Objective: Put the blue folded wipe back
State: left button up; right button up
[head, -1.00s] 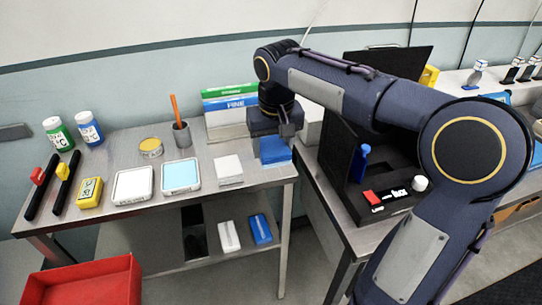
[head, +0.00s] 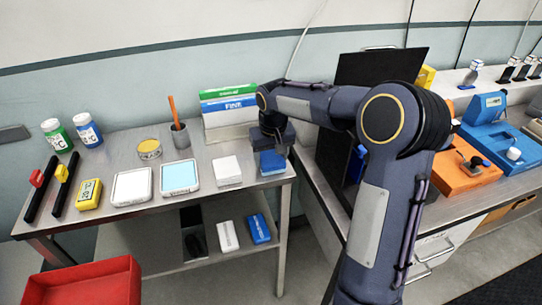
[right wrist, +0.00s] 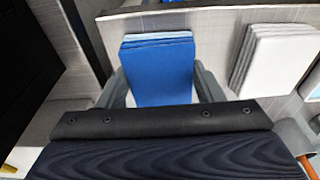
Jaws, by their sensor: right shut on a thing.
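The blue folded wipe (head: 272,163) is at the right front corner of the metal table, beside the white folded wipe (head: 227,170). My right gripper (head: 277,150) reaches down over it from behind. In the right wrist view the blue wipe (right wrist: 158,72) stands between the two grey fingers (right wrist: 160,88), which are shut on its sides. The white wipe (right wrist: 280,55) lies apart from it to the right there. The blue wipe is at or very near the tabletop; whether it rests fully is hard to tell. My left gripper is not in view.
A white tray (head: 132,186) and a light-blue-topped tray (head: 180,177) lie left of the wipes. A pencil cup (head: 180,136) and green and blue boxes (head: 229,110) stand behind. A white and a blue pack (head: 258,228) lie on the lower shelf. A red bin (head: 80,285) is at front left.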

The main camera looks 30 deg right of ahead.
aim_at(272, 162)
jog(key=shift+f, duration=0.2)
jog(key=o, duration=1)
jog(key=shift+c, duration=0.2)
notch_tip(272, 162, up, 12)
jog(key=s+f, duration=0.1)
jog(key=s, duration=0.1)
jog(key=s+a+r+n+t+y, duration=0.15)
jog(key=s+a, duration=0.25)
jog(key=s, duration=1)
jog(key=s+a+f+t+y, duration=0.1)
jog(key=s+a+f, duration=0.2)
jog(key=s, duration=0.3)
jog(key=s+a+f+t+y, duration=0.1)
jog(key=s+a+f, duration=0.3)
jog(key=s+f, duration=0.1)
jog(key=shift+s+a+f+y, duration=0.15)
jog(key=shift+s+a+y, duration=0.15)
jog(key=shift+s, duration=0.5)
